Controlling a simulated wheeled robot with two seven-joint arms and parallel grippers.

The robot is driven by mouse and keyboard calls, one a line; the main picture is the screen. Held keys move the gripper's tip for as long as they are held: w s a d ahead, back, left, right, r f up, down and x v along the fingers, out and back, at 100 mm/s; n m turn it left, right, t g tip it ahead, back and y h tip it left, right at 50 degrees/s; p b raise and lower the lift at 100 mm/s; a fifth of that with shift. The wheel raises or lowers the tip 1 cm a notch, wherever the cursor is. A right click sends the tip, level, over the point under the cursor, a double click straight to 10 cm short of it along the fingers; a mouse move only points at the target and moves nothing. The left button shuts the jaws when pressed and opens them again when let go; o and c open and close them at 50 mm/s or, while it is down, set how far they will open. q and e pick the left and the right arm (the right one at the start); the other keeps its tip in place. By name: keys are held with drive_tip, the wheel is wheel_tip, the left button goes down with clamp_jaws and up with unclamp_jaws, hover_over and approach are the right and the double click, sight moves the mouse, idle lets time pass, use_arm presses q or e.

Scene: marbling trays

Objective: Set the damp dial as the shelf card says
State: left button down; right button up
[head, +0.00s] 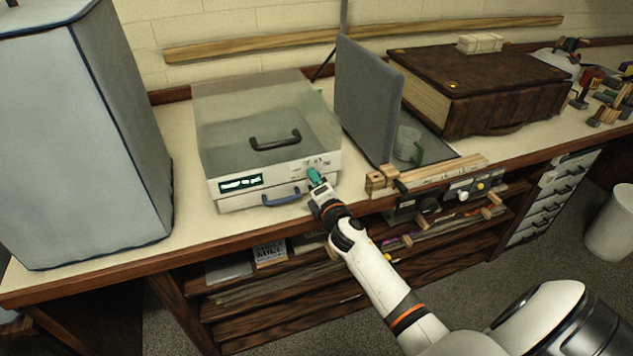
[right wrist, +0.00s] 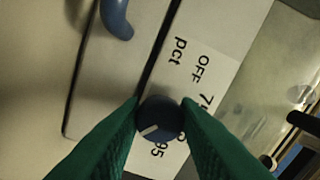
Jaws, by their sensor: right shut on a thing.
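The damp dial (right wrist: 158,117) is a dark round knob with a pale pointer line, on the front of a white box (head: 262,192) with a clear lid. My right gripper (head: 316,180) has green fingers and is shut on the dial; it also shows in the right wrist view (right wrist: 160,112). The dial's label (right wrist: 203,75) reads "OFF", "pct", a partly hidden number starting with 7, and "95". My left gripper is out of view.
The box has a lit display (head: 241,183), a blue front handle (head: 281,198) and a dark lid handle (head: 274,140). A tall grey covered block (head: 85,140) stands left. A grey upright panel (head: 366,100), glass jar (head: 407,143) and large brown book (head: 478,88) are to the right.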

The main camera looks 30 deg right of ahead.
drive_tip(key=m, duration=0.5)
drive_tip(key=shift+m, duration=0.4)
drive_tip(key=m+p, duration=0.1)
drive_tip(key=m, duration=0.3)
drive_tip(key=shift+m, duration=0.6)
drive_tip(key=o, duration=0.9)
drive_tip(key=shift+o, duration=0.2)
drive_tip(key=v, duration=1.2)
drive_tip(key=shift+b, duration=0.4)
drive_tip(key=shift+f, duration=0.1)
